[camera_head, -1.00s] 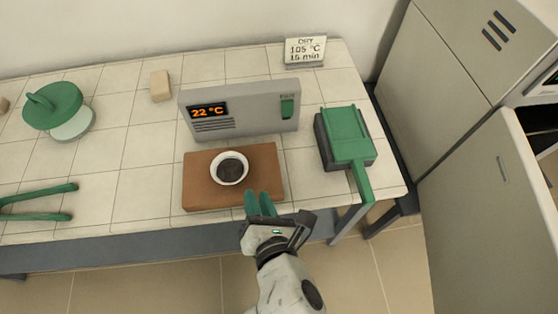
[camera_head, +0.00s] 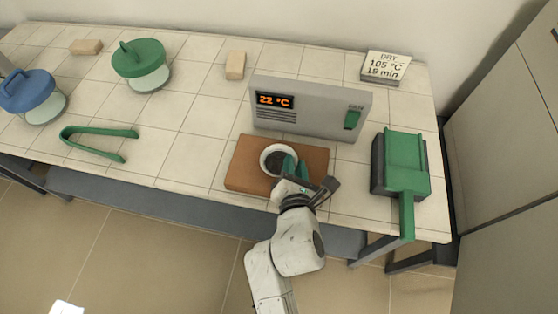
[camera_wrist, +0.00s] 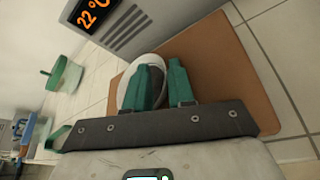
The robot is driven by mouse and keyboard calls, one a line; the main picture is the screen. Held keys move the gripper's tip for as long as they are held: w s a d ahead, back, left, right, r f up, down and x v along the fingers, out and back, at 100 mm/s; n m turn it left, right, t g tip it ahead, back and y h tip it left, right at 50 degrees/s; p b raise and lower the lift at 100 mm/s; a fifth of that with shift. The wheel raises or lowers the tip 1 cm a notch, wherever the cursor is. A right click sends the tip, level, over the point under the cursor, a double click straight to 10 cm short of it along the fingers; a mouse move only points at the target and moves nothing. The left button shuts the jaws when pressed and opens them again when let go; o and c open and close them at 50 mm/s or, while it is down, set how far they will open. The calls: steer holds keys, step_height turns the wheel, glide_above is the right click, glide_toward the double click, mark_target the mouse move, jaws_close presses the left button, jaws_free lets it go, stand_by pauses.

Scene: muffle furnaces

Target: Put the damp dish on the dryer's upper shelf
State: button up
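The dish (camera_head: 279,158) is a small white bowl with dark contents, upright on a brown board (camera_head: 245,172) on the tiled table. My gripper (camera_head: 291,167) is at the dish's near right rim in the head view. In the wrist view its two green fingers (camera_wrist: 162,85) stand apart, one over the dish (camera_wrist: 128,85) and the other by its rim, over the board. The gripper looks open, and I cannot tell whether the fingers touch the dish. No dryer shelf shows now.
A grey display unit (camera_head: 310,108) reading 22 °C stands behind the board. A green-topped block with a handle (camera_head: 403,165) is to the right. A sign (camera_head: 385,68) reads DRY 105 °C 15 min.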

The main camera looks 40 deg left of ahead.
jaws_close()
stand_by(0.6)
